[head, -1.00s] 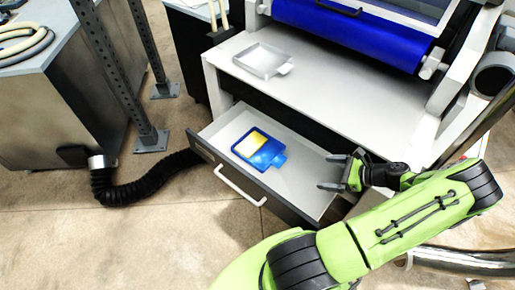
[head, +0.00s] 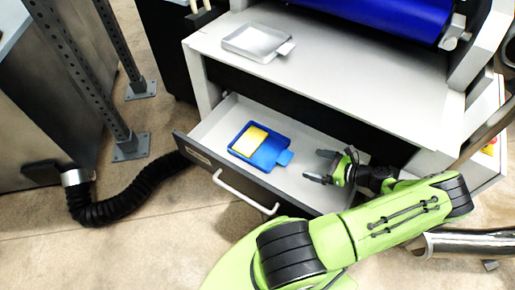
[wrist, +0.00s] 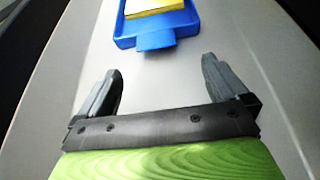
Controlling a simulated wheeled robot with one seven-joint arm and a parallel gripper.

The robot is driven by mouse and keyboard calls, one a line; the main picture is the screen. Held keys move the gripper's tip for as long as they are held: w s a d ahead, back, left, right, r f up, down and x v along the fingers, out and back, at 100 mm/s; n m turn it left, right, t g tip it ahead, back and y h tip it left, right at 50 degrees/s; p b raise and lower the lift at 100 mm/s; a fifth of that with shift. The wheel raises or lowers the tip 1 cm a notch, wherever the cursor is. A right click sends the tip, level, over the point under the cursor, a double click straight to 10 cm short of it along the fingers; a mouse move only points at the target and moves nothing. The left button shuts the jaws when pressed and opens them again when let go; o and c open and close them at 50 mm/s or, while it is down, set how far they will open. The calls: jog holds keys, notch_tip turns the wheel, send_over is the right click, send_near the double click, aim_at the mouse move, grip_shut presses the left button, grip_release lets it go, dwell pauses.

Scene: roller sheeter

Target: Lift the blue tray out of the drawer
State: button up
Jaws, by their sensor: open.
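The blue tray (head: 266,155) lies flat in the open drawer (head: 300,186), with a yellow block (head: 249,140) inside it. Its flat blue tab handle (head: 285,158) points right, toward my gripper. My gripper (head: 314,166) is open and empty over the drawer, just right of the handle and apart from it. In the wrist view the tray (wrist: 127,40) is at the top, its handle (wrist: 155,41) is centred ahead of the gap between the fingers (wrist: 160,80), and the yellow block is cut off by the frame edge.
A grey metal tray (head: 257,42) stands on the white tabletop (head: 345,80) above the drawer. The drawer front has a white handle (head: 245,193). A blue roller (head: 390,15) is at the back, and a black hose (head: 130,195) lies on the floor at left.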

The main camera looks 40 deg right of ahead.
aim_at(289, 159)
jog(key=b+x, duration=0.1)
jog(key=x, duration=0.2)
jog(key=b+x, duration=0.1)
jog(key=x, duration=0.6)
jog(key=shift+w+a+f+b, duration=0.15)
jog(key=shift+w+a+b, duration=0.15)
jog(key=shift+a+b, duration=0.15)
jog(key=c, duration=1.4)
